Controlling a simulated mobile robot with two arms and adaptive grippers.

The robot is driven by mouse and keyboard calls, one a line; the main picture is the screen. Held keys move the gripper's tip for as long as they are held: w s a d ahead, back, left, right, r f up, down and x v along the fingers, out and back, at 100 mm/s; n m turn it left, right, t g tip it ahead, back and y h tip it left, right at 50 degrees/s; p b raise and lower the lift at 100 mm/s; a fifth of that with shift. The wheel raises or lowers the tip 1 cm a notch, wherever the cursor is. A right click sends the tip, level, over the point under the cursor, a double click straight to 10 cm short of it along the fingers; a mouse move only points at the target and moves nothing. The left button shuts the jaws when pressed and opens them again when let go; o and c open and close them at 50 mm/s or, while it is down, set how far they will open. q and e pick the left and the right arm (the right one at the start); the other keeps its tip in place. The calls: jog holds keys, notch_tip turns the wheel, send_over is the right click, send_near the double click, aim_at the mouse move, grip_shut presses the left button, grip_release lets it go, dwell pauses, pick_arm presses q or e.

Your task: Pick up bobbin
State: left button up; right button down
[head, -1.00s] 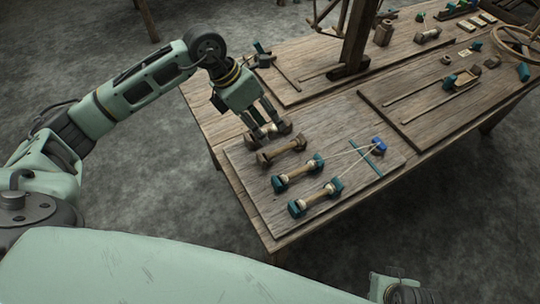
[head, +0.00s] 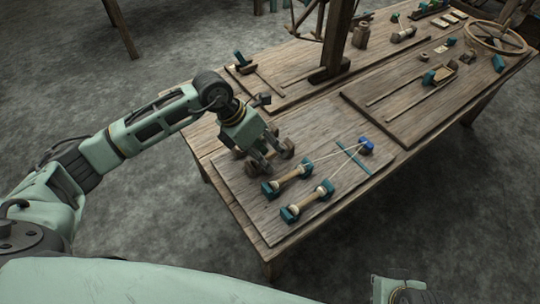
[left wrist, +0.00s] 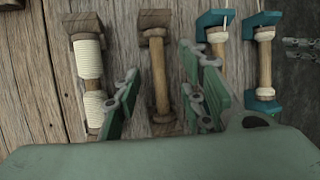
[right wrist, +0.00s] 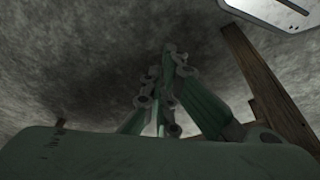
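Several bobbins lie in a row on the board. In the left wrist view, a bare brown bobbin (left wrist: 160,75) lies between the fingers of my left gripper (left wrist: 160,68), which is open and empty. In the head view this gripper (head: 265,166) is low over the row and partly hides that bobbin. A brown bobbin wound with white thread (left wrist: 89,58) lies to its left. Two teal-ended bobbins (head: 288,179) (head: 308,202) lie on the other side. My right gripper (right wrist: 164,62) has its fingertips together, with nothing seen between them, away from the bobbins.
The wooden table (head: 272,252) carries the bobbin board (head: 235,184). A blue piece (head: 366,146) with pale threads and a teal stick (head: 353,159) lie beside the bobbins. A wooden post (head: 335,40) and a wheel (head: 497,39) stand farther back.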

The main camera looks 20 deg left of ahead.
pick_arm(q)
jog(key=shift+c, duration=0.5)
jog(key=c, duration=0.8)
jog(key=shift+r, duration=0.15)
